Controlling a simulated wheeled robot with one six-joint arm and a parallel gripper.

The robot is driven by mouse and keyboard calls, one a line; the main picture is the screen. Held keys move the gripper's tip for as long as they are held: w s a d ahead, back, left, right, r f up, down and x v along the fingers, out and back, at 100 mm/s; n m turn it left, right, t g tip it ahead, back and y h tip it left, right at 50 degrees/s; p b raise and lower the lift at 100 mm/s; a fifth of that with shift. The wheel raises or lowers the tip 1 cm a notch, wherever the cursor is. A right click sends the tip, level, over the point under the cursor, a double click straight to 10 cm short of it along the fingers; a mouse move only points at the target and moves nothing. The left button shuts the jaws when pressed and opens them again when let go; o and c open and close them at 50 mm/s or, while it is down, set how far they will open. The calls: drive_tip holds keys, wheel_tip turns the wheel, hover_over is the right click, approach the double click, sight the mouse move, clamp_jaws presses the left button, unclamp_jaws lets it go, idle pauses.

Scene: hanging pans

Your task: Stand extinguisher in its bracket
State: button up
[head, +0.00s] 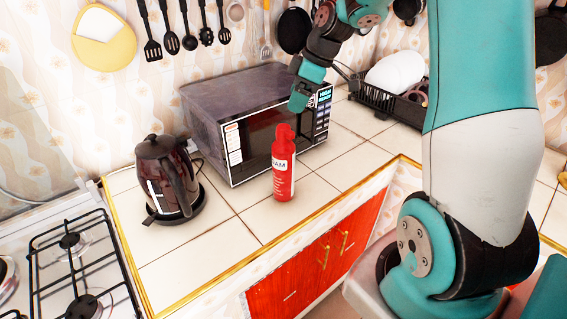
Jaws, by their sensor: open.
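A red extinguisher (283,168) with a white label stands upright on the tiled counter (228,228), in front of the microwave. My gripper (297,104) is above and slightly right of it, beside the microwave's front right part. The gripper is open and apart from the extinguisher, with nothing seen between its fingers. The fingertips are small and partly hard to make out. I cannot make out a bracket in this view.
A microwave (215,105) stands behind the extinguisher. A dark kettle (165,180) stands to the left, near a gas hob (75,265). A black dish rack (385,100) with white dishes is at the back right. Utensils and pans hang on the wall. Tiles around the extinguisher are clear.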

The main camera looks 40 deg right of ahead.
sight(286, 126)
drive_tip(key=p+x, duration=0.1)
drive_tip(key=x, duration=0.4)
drive_tip(key=shift+a+f, duration=0.1)
drive_tip(key=shift+f, duration=0.05)
drive_tip(key=shift+d+p+x, duration=0.2)
drive_tip(key=shift+p+x, duration=0.65)
drive_tip(key=shift+x, duration=0.5)
drive_tip(key=shift+d+p+x, duration=0.15)
drive_tip(key=shift+p+x, duration=0.7)
drive_tip(key=shift+x, duration=0.5)
drive_tip(key=shift+s+f, duration=0.1)
drive_tip(key=shift+f, duration=0.05)
clamp_jaws()
